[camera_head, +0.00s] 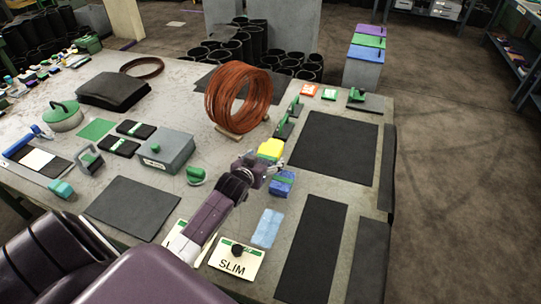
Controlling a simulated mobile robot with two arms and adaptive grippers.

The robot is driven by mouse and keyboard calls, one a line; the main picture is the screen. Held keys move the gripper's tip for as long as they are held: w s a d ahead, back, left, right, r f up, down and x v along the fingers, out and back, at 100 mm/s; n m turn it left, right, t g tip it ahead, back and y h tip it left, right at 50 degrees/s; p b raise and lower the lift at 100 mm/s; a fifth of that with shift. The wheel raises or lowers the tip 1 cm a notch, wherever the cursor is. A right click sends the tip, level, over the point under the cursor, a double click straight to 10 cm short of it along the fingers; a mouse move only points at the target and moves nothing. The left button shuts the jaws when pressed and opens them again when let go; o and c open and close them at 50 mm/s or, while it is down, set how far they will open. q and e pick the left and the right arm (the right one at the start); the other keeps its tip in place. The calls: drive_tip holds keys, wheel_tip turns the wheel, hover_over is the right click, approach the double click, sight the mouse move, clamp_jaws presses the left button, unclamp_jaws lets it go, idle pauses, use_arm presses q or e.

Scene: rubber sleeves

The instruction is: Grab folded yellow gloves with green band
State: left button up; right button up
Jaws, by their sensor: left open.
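The folded yellow gloves (271,147) lie on the workbench right of the centre, with a green band showing at their lower edge. My left gripper (268,170) is open just in front of them, at their near side. At this size I cannot tell whether its fingers touch the gloves. Part of the gloves' near edge is hidden by the gripper. A folded blue bundle (283,185) lies close to the gripper on its near right side. My right gripper is not in view.
A coil of orange-brown hose (239,97) stands behind the gloves. A grey box (165,151) and a green knob (196,175) are to the left. A light-blue folded bundle (267,228) and a "SLIM" card (237,262) lie nearer. Flat black mats (335,147) cover the right side.

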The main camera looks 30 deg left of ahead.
sight(269, 152)
use_arm(q)
drive_tip(key=shift+p+x, duration=0.3)
drive_tip(key=shift+x, duration=2.75)
drive_tip(key=shift+a+r, duration=0.2)
drive_tip(key=shift+c, duration=0.2)
drive_tip(key=c, duration=1.3)
drive_tip(key=shift+o, duration=0.2)
